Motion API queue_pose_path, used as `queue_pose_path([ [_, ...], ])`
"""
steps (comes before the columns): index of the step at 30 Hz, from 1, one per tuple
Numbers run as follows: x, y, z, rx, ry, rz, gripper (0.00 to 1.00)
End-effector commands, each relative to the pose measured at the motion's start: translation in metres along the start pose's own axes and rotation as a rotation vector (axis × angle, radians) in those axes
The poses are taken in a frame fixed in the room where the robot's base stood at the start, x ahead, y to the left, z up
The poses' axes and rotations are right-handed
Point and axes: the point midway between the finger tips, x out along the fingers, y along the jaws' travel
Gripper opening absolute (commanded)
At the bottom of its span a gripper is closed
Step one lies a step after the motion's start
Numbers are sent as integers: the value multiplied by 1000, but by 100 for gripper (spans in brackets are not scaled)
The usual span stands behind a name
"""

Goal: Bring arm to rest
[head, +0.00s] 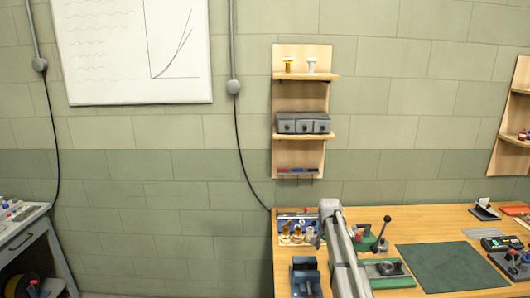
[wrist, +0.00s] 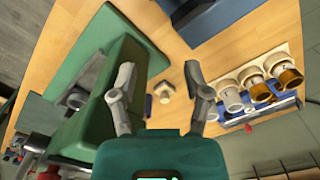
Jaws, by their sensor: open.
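My gripper (wrist: 159,72) is open in the wrist view, with a finger on each side and nothing held between them. It hangs over the wooden workbench (wrist: 223,60). A small pale fitting (wrist: 164,91) shows beyond and between the fingers, apart from them as far as I can tell. In the head view my grey arm (head: 341,250) reaches over the left part of the workbench (head: 440,220); I cannot make out the gripper there.
A rack of white and brass fittings (wrist: 258,88) is right of my gripper in the wrist view; a green block (wrist: 105,95) is close at left. In the head view a blue vice (head: 306,277) and green fixture (head: 385,269) flank my arm. A dark green mat (head: 450,266) lies bare.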

Motion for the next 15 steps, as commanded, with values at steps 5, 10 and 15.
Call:
queue_pose_path([
  [5,0,7,16,-30,0,0,62],
  [10,0,14,33,-66,0,0,62],
  [15,0,25,56,-118,0,0,62],
])
